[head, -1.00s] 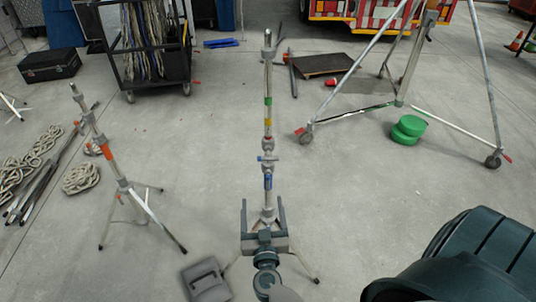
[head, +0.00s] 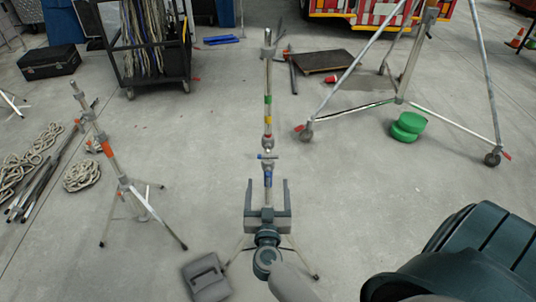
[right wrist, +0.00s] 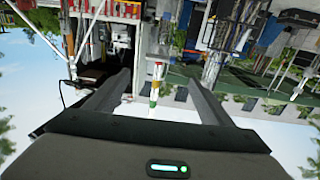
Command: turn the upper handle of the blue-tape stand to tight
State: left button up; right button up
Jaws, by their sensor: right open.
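The blue-tape stand (head: 268,140) is upright in the middle of the head view, with blue tape (head: 268,179) low on its pole and green, yellow and red bands higher. Its upper handle (head: 266,156) is a small bluish crosspiece just above the tape. My right gripper (head: 268,182) is open and empty, its fingers pointing at the stand and framing the blue-tape part in the picture. The fingertips lie just below the handle in the picture; contact is not visible. In the right wrist view the banded pole (right wrist: 156,85) shows upside down between the open fingers. My left gripper is not in view.
A stand with orange tape (head: 107,149) is on the left, near coiled rope (head: 81,175). A grey case (head: 205,277) lies at the blue-tape stand's foot. A cable cart (head: 149,75) is behind. A large wheeled tripod (head: 400,100) and green discs (head: 408,126) are at right.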

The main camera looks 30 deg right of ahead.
aim_at(268, 157)
jog(key=p+x, duration=0.1)
jog(key=x, duration=1.3)
jog(key=shift+w+d, duration=0.1)
jog(key=shift+w, duration=0.05)
jog(key=c, duration=1)
